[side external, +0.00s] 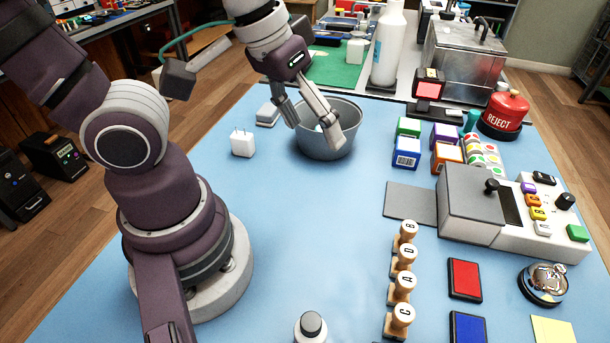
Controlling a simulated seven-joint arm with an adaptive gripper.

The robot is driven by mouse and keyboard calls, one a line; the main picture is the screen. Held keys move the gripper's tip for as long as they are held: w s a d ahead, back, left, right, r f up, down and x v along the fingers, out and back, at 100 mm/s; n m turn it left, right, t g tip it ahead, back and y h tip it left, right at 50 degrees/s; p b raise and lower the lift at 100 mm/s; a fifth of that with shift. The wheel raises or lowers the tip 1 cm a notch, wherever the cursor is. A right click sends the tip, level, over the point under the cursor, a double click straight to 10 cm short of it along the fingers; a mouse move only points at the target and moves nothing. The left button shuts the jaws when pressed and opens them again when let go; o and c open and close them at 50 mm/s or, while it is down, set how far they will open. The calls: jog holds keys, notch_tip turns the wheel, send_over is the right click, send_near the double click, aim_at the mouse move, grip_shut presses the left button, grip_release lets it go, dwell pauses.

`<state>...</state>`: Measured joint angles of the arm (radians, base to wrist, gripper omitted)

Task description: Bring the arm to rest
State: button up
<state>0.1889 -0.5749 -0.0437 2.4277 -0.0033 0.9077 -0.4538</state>
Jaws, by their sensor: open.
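My gripper (318,130) is at the grey bowl (327,151) in the upper middle of the side external view.
Wooden stamps (402,257) stand in front. The middle of the table is clear.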

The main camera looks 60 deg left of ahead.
jog(key=a+m, duration=0.1)
jog(key=a, duration=0.1)
jog(key=a+r+m+t, duration=0.1)
jog(key=shift+s+a+m+y, duration=0.2)
jog(key=shift+a+m+y, duration=0.1)
jog(key=shift+a, duration=0.05)
dwell(0.9)
